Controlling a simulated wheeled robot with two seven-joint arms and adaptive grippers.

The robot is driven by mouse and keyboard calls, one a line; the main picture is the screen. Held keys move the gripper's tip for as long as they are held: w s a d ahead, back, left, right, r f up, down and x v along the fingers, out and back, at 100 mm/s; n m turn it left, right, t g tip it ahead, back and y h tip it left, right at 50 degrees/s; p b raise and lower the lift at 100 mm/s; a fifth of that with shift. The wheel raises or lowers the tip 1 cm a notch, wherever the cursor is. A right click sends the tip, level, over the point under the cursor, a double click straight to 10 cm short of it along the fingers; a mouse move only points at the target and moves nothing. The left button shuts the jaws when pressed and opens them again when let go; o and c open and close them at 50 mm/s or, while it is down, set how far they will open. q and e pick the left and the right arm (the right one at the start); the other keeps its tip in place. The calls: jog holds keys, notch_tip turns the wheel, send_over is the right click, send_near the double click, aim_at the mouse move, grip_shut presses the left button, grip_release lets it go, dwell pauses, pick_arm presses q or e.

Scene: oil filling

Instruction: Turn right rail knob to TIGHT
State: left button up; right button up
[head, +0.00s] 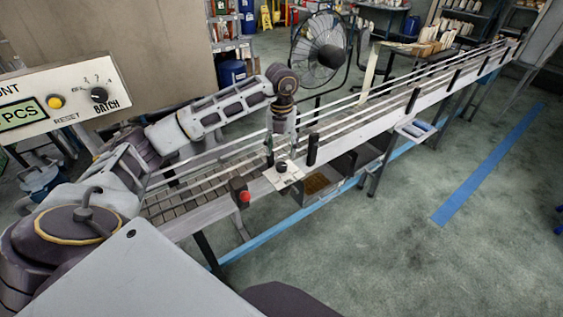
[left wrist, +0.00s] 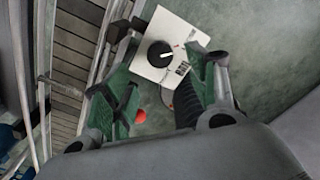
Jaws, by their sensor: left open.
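The rail knob (head: 281,167) is a small black round knob on a white plate (head: 291,181) fixed to the conveyor's near side. In the left wrist view the knob (left wrist: 159,54) has a white pointer line, and its plate (left wrist: 182,27) carries small red marks and black lettering that I cannot fully read. The pointer tilts toward the upper right there. My left gripper (head: 283,143) points down just above the knob. My right gripper is out of view.
A red button (head: 245,197) sits on the conveyor side left of the plate. Guide rails (head: 365,96) and black posts (head: 312,149) line the conveyor. A bin (head: 318,184) stands below. A control panel (head: 60,97) is at left, a fan (head: 319,50) behind. The right floor is mostly clear.

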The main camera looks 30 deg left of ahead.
aim_at(281, 165)
pick_arm(q)
jog(key=shift+f+p, duration=0.6)
jog(key=shift+f, duration=3)
jog(key=c, duration=1)
jog(key=shift+c, duration=0.2)
